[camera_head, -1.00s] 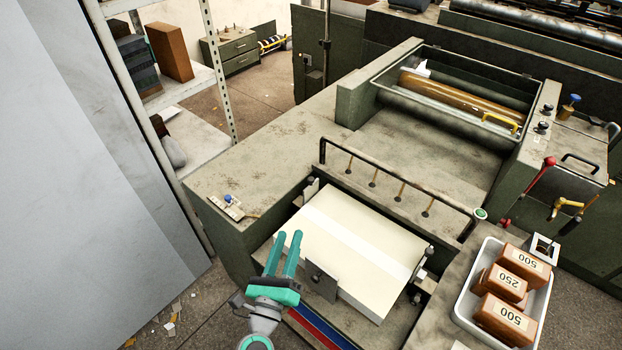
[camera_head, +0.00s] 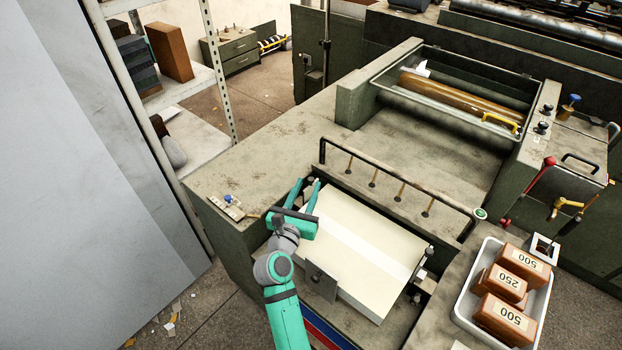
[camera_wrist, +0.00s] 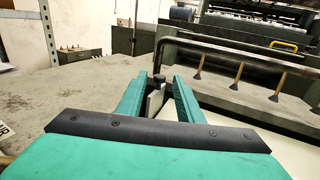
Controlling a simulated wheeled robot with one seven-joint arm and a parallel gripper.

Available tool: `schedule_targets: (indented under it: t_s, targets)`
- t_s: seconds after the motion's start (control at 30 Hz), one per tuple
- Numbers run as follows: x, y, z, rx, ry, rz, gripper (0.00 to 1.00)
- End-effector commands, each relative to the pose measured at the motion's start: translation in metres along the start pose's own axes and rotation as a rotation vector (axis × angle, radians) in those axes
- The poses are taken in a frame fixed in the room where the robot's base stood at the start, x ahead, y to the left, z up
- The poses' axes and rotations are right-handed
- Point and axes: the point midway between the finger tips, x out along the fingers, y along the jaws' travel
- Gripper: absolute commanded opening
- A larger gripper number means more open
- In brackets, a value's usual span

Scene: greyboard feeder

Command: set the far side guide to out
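The far side guide (camera_wrist: 154,100), a pale upright plate with a dark knob on top, stands at the far left edge of the paper stack (camera_head: 362,235). In the wrist view it shows between the two fingers of my gripper (camera_wrist: 160,76). In the head view my gripper (camera_head: 306,183) hides most of the guide. The teal fingers are open, one on each side of it; I cannot tell whether either touches it. The near guide plate (camera_head: 320,281) stands against the stack's near side.
A black bar (camera_head: 395,178) crosses above the stack's back edge, close beyond my gripper. A small plate with a blue knob (camera_head: 229,199) lies on the deck to the left. A white tray (camera_head: 459,311) of brown weights stands at the right.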

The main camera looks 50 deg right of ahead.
Motion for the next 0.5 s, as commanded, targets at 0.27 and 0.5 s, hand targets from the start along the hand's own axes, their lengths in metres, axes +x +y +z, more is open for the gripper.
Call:
schedule_targets:
  t_s: [0.27, 0.5]
  targets:
    - [0.036, 0.000, 0.000, -0.002, 0.000, -0.001, 0.33]
    - [0.043, 0.000, 0.000, -0.001, -0.001, 0.000, 0.33]
